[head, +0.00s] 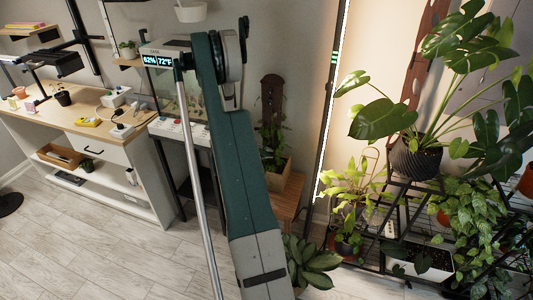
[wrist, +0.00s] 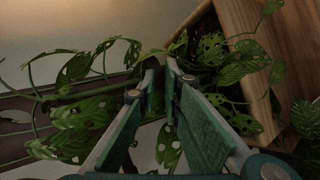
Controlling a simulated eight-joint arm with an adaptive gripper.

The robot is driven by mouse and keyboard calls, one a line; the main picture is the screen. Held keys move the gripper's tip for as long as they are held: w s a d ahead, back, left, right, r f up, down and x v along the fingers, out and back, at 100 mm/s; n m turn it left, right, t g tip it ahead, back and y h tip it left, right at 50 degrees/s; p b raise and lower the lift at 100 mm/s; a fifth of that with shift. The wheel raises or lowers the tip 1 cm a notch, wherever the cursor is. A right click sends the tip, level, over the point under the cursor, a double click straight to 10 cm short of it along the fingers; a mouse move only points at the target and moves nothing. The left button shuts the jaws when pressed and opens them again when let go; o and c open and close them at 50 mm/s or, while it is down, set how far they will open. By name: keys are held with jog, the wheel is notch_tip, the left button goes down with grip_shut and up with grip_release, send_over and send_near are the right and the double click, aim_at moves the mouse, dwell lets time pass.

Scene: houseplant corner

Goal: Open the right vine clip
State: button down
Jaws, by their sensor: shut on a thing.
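In the wrist view my gripper (wrist: 161,66) reaches in among the holed leaves of a vine (wrist: 90,110). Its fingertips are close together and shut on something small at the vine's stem. It sits where a vine clip would be, but the tips and leaves mostly hide it, and I cannot make out its shape. A dark brown plank (wrist: 35,115) runs behind the vine at the left. In the head view the plank (head: 271,92) stands upright behind the potted vine (head: 270,155). My arm hides the gripper there.
The vine grows from a wooden planter (head: 278,172), also close at the upper right in the wrist view (wrist: 245,60). It stands on a wooden stand (head: 288,199). A workbench (head: 100,160) is at the left and a black plant rack (head: 400,215) at the right. Open floor lies in front.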

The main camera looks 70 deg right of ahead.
jog(key=shift+s+d+r+n+t+h+b, duration=0.1)
jog(key=shift+s+n+t+h, duration=0.35)
jog(key=shift+s, duration=1.15)
jog(key=shift+s+d+r+n+t+h+b, duration=0.15)
jog(key=shift+s+n+t, duration=0.55)
jog(key=shift+s, duration=0.95)
jog(key=shift+s+n+t+h+b, duration=0.1)
jog(key=shift+s+n+t+h, duration=0.35)
jog(key=shift+s, duration=1.15)
jog(key=shift+n, duration=0.3)
jog(key=c, duration=2.7)
grip_release()
jog(key=shift+a, duration=0.1)
jog(key=shift+r, duration=0.1)
